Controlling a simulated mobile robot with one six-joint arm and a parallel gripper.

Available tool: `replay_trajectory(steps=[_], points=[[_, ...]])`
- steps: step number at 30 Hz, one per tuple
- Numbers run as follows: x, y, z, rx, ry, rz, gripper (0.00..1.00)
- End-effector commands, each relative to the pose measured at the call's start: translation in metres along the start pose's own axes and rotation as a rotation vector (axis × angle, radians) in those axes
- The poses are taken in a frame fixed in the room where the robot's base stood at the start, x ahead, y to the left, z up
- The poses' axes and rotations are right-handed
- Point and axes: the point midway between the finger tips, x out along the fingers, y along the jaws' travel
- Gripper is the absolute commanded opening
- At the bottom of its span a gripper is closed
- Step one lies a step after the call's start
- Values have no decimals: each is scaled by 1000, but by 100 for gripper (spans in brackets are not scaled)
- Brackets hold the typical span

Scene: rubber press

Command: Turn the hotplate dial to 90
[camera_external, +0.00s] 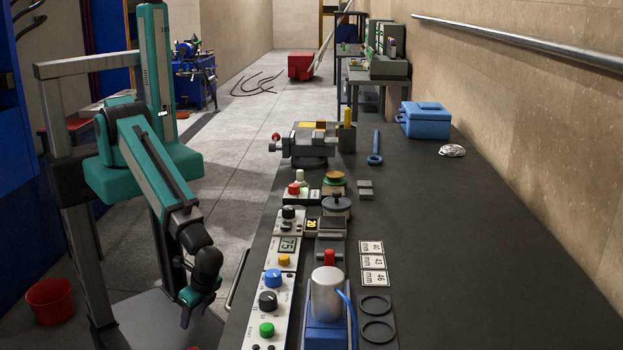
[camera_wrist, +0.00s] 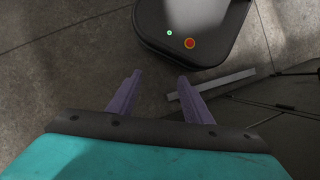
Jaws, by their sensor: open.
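A row of white control panels runs along the bench's left edge in the external view. No readable label shows which is the hotplate dial. My gripper (camera_external: 190,312) hangs left of the bench, pointing down, apart from every dial. In the wrist view my gripper (camera_wrist: 159,76) is open and empty, its two purple fingers spread over the grey floor. No dial shows there.
A metal rail (camera_external: 238,278) runs along the bench's left edge. A silver cylinder (camera_external: 327,295) on a blue base, a red-topped part (camera_external: 329,258) and a vise (camera_external: 306,145) stand beside or beyond the panels. The bench's right half is mostly clear.

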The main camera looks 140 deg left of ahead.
Motion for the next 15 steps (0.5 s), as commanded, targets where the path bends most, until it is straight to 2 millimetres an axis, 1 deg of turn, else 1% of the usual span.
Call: replay_trajectory(steps=[1,9,14,15], points=[[-17,4,-4,-18,8,11,46],[-92,22,-18,-124,34,69,46],[-137,29,-24,-184,47,103,46],[-149,31,-25,-198,51,111,46]])
